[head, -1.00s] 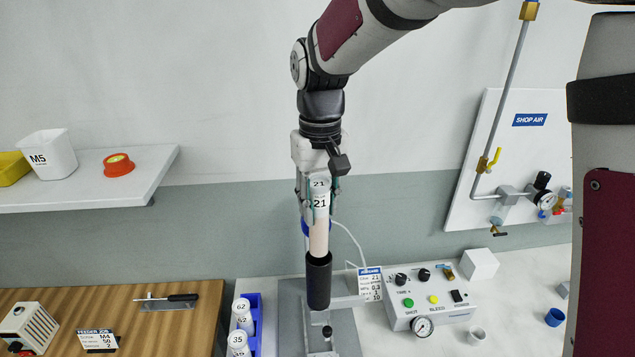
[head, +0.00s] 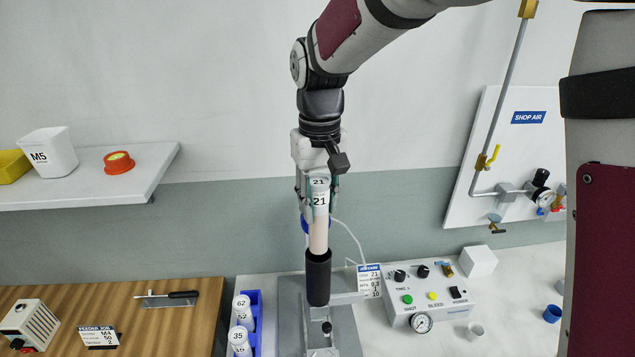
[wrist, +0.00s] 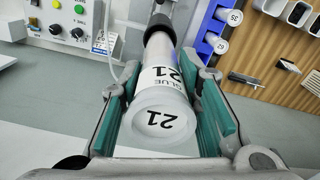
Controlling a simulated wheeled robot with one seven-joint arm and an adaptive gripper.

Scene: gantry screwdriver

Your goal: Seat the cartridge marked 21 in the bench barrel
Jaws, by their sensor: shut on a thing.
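The cartridge marked 21 (head: 318,230) is upright, with a pale body and a white top band and cap. My gripper (head: 319,200) is shut on its upper part. In the wrist view the cartridge (wrist: 160,90) lies between the green pads of my gripper (wrist: 165,105), its 21 cap facing the camera. The cartridge's lower end meets the mouth of the black bench barrel (head: 318,278); the barrel also shows in the wrist view (wrist: 157,24). The lower end is hidden by the barrel's rim, so I cannot tell how deep it sits.
A blue rack (head: 256,305) with cartridges marked 62 and 35 stands left of the barrel. A label card (head: 369,281) and a control box (head: 430,294) with buttons and a gauge stand to the right. A white shelf (head: 90,185) is at the left.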

